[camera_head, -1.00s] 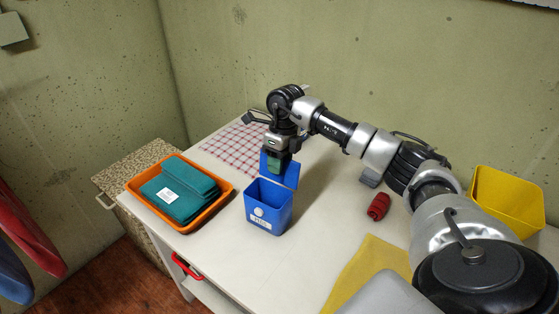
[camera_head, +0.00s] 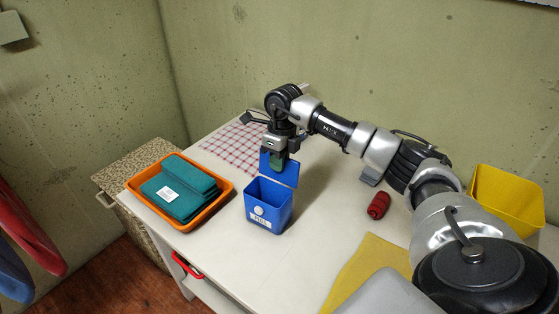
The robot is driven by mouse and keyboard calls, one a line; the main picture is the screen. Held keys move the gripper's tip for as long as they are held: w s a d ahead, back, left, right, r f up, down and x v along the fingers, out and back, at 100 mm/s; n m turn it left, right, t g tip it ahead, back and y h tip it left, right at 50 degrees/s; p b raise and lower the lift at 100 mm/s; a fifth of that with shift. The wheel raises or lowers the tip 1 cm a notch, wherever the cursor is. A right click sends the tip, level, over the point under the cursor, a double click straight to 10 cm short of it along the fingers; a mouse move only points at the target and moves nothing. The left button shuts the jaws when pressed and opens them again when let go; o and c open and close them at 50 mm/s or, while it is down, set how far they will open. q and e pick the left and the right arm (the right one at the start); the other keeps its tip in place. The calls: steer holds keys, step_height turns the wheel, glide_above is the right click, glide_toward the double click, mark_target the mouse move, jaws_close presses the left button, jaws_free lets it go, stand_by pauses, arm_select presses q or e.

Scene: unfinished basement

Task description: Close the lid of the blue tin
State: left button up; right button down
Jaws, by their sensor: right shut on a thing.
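The blue tin (camera_head: 268,208) stands upright on the white table, with a pale label on its front. Its blue lid (camera_head: 287,174) stands raised at the tin's back edge, so the tin is open. My right gripper (camera_head: 278,160) is at the upper part of the lid and shut on it, pointing down. The gripper hides part of the lid, and its fingertips are hard to make out. My left gripper is not in view.
An orange tray (camera_head: 212,209) with folded teal cloths (camera_head: 181,190) is left of the tin. A checked cloth (camera_head: 232,147) lies behind. A red rolled item (camera_head: 378,205), yellow cloth (camera_head: 365,264) and yellow bin (camera_head: 506,202) are to the right. Bare table surrounds the tin's front.

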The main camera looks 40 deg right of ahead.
steer(key=h, duration=0.1)
steer(key=a+t+h, duration=0.1)
steer(key=shift+s+a+h, duration=0.2)
steer(key=shift+s+h, duration=0.05)
steer(key=shift+h, duration=0.05)
steer(key=shift+s+a+f+t+h+b, duration=0.1)
steer(key=shift+s+a+t+h+b, duration=0.1)
steer(key=shift+a+t+h+b, duration=0.45)
steer(key=shift+s+a+f+t+h+b, duration=0.15)
steer(key=shift+a+h+b, duration=0.15)
steer(key=shift+h+b, duration=0.65)
steer(key=shift+r+h, duration=0.15)
steer(key=shift+h, duration=0.15)
steer(key=c, duration=1.2)
jaws_free()
steer(key=p, duration=0.2)
glide_toward(277, 179)
steer(key=w+v, duration=0.1)
steer(key=v, duration=0.5)
steer(key=shift+s+a+r, duration=0.1)
steer(key=shift+s+r, duration=0.05)
steer(key=shift+s, duration=0.15)
